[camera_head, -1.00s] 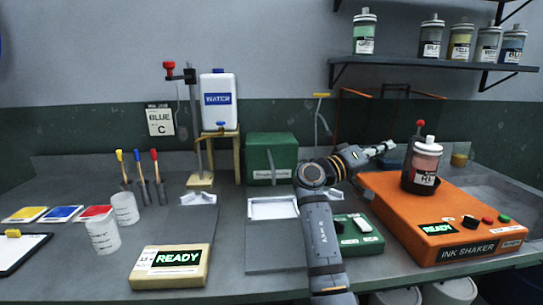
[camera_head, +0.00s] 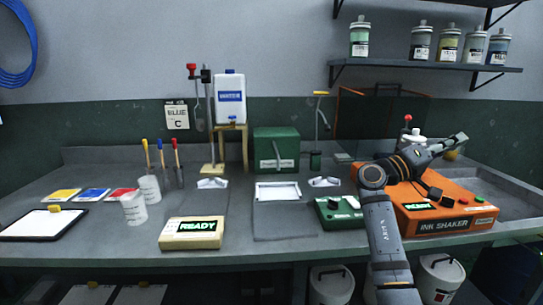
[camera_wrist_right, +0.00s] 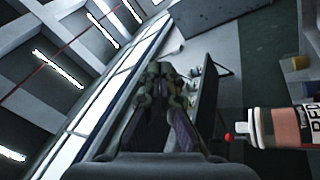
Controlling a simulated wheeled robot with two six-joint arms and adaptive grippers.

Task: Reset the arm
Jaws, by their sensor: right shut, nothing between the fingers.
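My right arm rises from the bottom of the head view and bends over the orange ink shaker. Its gripper (camera_head: 458,140) is above the right part of the shaker. In the right wrist view the dark fingers (camera_wrist_right: 160,75) are shut with nothing between them. The jar on the shaker is mostly hidden behind my arm in the head view; its pale cap (camera_head: 418,134) shows. In the right wrist view a jar with pinkish contents (camera_wrist_right: 280,127) lies at the right edge of the picture, apart from the fingers. My left gripper is not in view.
The ink shaker (camera_head: 455,226) stands under my right forearm. A green box with a knob (camera_head: 338,211) is left of the arm. A green case (camera_head: 276,149), a READY box (camera_head: 192,233) and a water tank (camera_head: 230,99) stand further left. Jars line the shelf (camera_head: 420,67) above.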

